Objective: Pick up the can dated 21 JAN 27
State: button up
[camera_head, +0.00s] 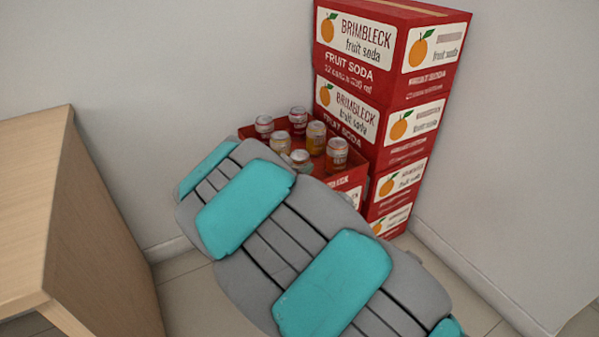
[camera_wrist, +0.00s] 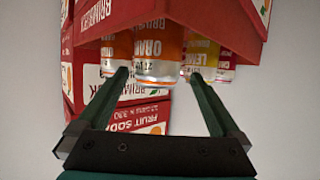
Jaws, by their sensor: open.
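Several cans stand in a red open tray (camera_head: 347,181) in the head view, among them a front right orange can (camera_head: 337,155) and a yellow can (camera_head: 317,138). In the wrist view, an orange and white can (camera_wrist: 158,52) lettered "ORAN" is centred ahead of my gripper (camera_wrist: 160,76). Its small date print is only partly visible, and I cannot read it surely. My gripper is open, its fingertips close to either side of this can's lower part in the picture. A second orange can (camera_wrist: 116,48) is at left, and a yellow can (camera_wrist: 201,52) lettered "LEM" is at right.
A tall stack of red Brimbleck fruit soda cartons (camera_head: 345,90) stands right of the tray, against the walls. A wooden counter (camera_head: 75,220) is at the left. My arm hides the tray's near left part. Tiled floor (camera_head: 185,290) shows between counter and arm.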

jog(key=shift+d+x, duration=0.1)
jog(key=shift+x, duration=1.55)
jog(key=shift+d+x, duration=0.15)
jog(key=shift+x, duration=1.45)
jog(key=shift+w+f, duration=0.4)
jog(key=shift+w, duration=0.05)
grip_shut()
